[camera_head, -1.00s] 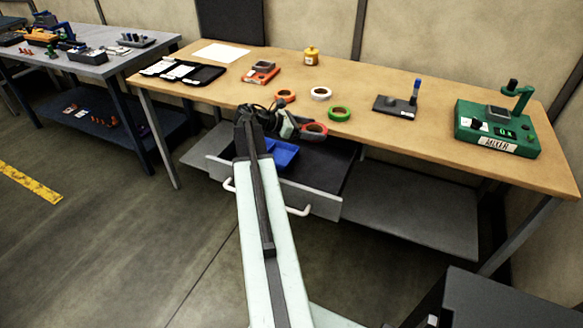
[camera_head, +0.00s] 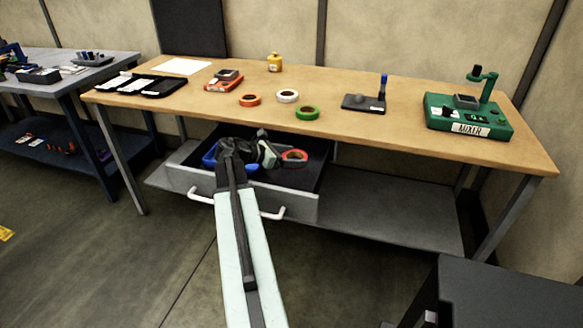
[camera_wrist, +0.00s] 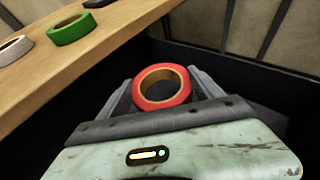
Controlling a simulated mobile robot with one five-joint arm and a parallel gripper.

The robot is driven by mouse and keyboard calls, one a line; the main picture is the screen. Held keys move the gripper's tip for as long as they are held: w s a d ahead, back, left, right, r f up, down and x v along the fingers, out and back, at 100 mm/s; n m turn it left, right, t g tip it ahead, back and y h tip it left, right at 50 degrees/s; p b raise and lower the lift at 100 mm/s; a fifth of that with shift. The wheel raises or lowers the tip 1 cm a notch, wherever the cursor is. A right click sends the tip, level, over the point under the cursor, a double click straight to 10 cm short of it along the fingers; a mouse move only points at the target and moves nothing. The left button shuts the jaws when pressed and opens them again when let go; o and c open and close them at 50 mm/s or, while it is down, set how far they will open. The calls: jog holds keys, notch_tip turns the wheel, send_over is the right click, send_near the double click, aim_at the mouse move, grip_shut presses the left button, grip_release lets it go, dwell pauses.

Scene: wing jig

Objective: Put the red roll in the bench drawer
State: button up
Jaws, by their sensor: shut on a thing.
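The red roll (camera_wrist: 161,86) is held between the two fingers of my gripper (camera_wrist: 163,84) in the wrist view. It also shows in the head view (camera_head: 294,156), over the open bench drawer (camera_head: 290,204). The drawer's dark inside lies behind and around the roll in the wrist view. Whether the roll touches the drawer floor cannot be told.
The wooden bench top (camera_head: 345,136) overhangs the drawer. On it lie an orange roll (camera_head: 249,100), a white roll (camera_head: 287,96) and a green roll (camera_head: 306,113). A green mixer (camera_head: 467,117) stands at the right end. The drawer's right side looks clear.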

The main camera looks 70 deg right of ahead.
aim_at(292, 175)
jog(key=shift+f+b, duration=1.2)
jog(key=shift+f, duration=0.65)
jog(key=o, duration=1.4)
jog(key=shift+r, duration=0.1)
jog(key=shift+r+p, duration=0.35)
jog(key=shift+p, duration=0.15)
jog(key=shift+w+r+p, duration=0.1)
jog(key=shift+r+p, duration=0.5)
jog(key=shift+r, duration=0.05)
jog(key=p+v, duration=0.3)
jog(key=v, duration=0.8)
jog(key=shift+w+a+p, duration=0.2)
jog(key=shift+a+p, duration=0.15)
jog(key=shift+f, duration=0.15)
